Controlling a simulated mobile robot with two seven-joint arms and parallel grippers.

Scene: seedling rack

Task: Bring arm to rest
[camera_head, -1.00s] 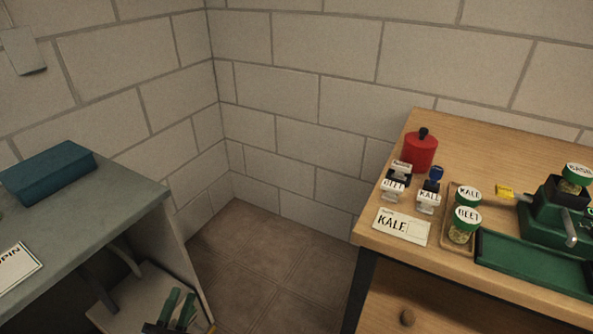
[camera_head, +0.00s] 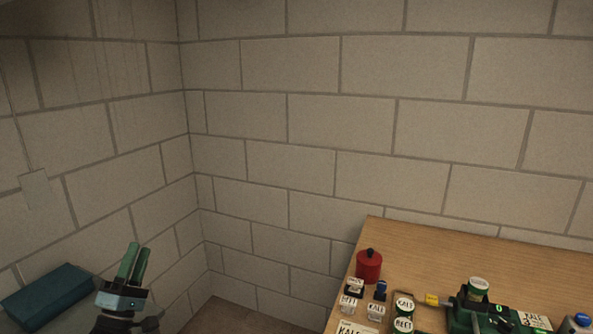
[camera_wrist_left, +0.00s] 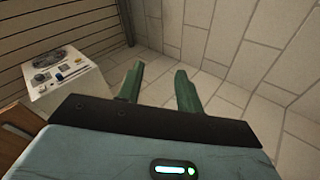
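My left gripper (camera_head: 136,252) is raised at the lower left of the head view, with its two green fingers pointing up. In the left wrist view the fingers (camera_wrist_left: 160,74) stand apart with nothing between them, so it is open and empty. It shows in front of the wall, beside the teal box (camera_head: 45,297) in the picture. My right gripper is in neither view.
A wooden table (camera_head: 440,243) at lower right holds a red canister (camera_head: 369,266), small stamps, labelled jars (camera_head: 403,305) and a green device (camera_head: 478,311). A white-topped surface (camera_wrist_left: 70,88) with small items shows in the left wrist view.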

